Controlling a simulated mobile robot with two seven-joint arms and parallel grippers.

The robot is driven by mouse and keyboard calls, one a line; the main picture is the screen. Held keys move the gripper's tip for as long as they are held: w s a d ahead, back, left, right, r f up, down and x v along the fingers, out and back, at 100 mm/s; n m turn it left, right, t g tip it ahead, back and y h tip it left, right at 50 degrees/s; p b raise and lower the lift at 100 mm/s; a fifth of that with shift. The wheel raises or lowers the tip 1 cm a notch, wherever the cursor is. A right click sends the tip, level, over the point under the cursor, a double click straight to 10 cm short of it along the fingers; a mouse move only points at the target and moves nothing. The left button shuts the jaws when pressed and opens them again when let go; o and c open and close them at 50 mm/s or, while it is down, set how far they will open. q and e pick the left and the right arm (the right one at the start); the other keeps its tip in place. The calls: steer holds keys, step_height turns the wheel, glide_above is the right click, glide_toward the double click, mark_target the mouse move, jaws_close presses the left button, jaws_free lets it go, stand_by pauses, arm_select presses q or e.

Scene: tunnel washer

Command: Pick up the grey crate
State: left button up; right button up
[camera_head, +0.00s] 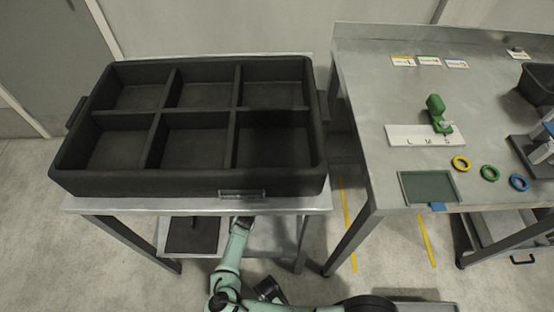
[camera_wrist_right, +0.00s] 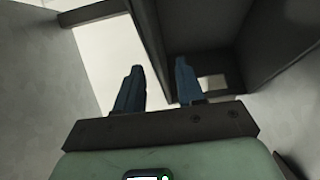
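A large dark grey crate (camera_head: 190,184) with six empty compartments sits on the metal table at the left in the head view. It has a handle (camera_head: 242,193) on its front wall and another at its left end. One of my arms reaches up to the table's front edge below that handle; its gripper is hidden there, and it is probably the right arm. My left gripper is not seen.
The crate's table (camera_head: 90,206) has a lower shelf holding a dark flat item (camera_head: 193,235). A metal workbench (camera_head: 360,110) stands to the right across a narrow gap. It holds a green object (camera_head: 437,112), coloured rings, a flat tray (camera_head: 429,187) and a dark bin (camera_head: 538,85).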

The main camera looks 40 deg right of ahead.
steer(key=x, duration=0.2)
steer(key=b+x, duration=0.1)
steer(key=shift+s+d, duration=0.1)
steer(key=shift+d, duration=0.45)
steer(key=shift+w+d, duration=0.25)
steer(key=shift+d, duration=0.2)
steer(key=shift+r, duration=0.1)
jaws_close()
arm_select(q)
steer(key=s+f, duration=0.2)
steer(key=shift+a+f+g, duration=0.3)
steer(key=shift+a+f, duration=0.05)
arm_select(e)
steer(key=shift+r, duration=0.15)
